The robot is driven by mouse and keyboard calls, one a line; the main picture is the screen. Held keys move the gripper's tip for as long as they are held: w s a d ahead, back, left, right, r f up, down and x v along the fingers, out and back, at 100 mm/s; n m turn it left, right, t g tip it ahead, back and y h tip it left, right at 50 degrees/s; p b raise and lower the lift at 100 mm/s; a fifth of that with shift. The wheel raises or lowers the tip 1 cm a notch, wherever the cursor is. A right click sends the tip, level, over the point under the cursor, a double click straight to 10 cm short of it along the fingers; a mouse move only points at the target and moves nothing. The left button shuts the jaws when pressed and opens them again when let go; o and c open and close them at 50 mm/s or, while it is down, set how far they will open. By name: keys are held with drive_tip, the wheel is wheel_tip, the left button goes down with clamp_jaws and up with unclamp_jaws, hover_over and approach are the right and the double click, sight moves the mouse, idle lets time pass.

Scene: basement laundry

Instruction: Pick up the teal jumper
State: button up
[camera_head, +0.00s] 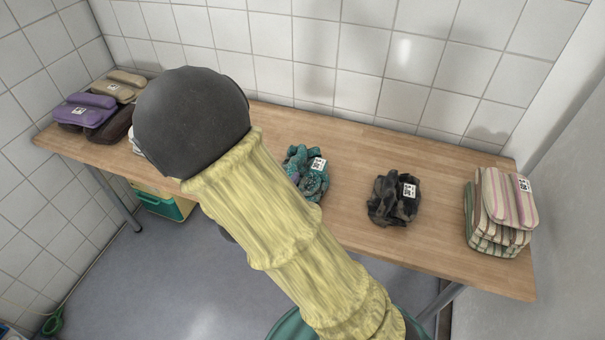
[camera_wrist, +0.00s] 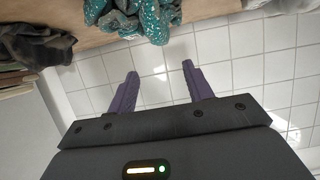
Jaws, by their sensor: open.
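The teal jumper (camera_head: 308,178) lies crumpled on the wooden table, with a white printed label on it. My arm crosses in front of the table just left of it. In the wrist view the teal jumper (camera_wrist: 150,20) is at the top edge, partly cut off, beyond my fingertips. My gripper (camera_wrist: 159,68) is open, its two purple fingers apart with nothing between them. The fingers do not appear to touch the jumper. In the head view my gripper is hidden behind my arm.
A crumpled dark grey garment (camera_head: 394,198) lies right of the jumper. A striped folded stack (camera_head: 500,215) stands at the table's right end. Purple (camera_head: 85,110) and tan (camera_head: 120,87) folded items are at the left. Bare wooden table (camera_head: 350,215) separates the crumpled garments. A tiled wall stands behind.

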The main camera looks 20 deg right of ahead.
sight(293, 162)
drive_tip(key=b+x, duration=0.1)
drive_tip(key=x, duration=0.6)
drive_tip(key=shift+w, duration=0.15)
drive_tip(key=shift+w+d+f, duration=0.2)
drive_tip(key=shift+w+f, duration=0.1)
drive_tip(key=shift+f, duration=0.1)
drive_tip(key=x, duration=0.4)
drive_tip(key=shift+w+a+f, duration=0.1)
drive_tip(key=shift+f, duration=0.1)
clamp_jaws()
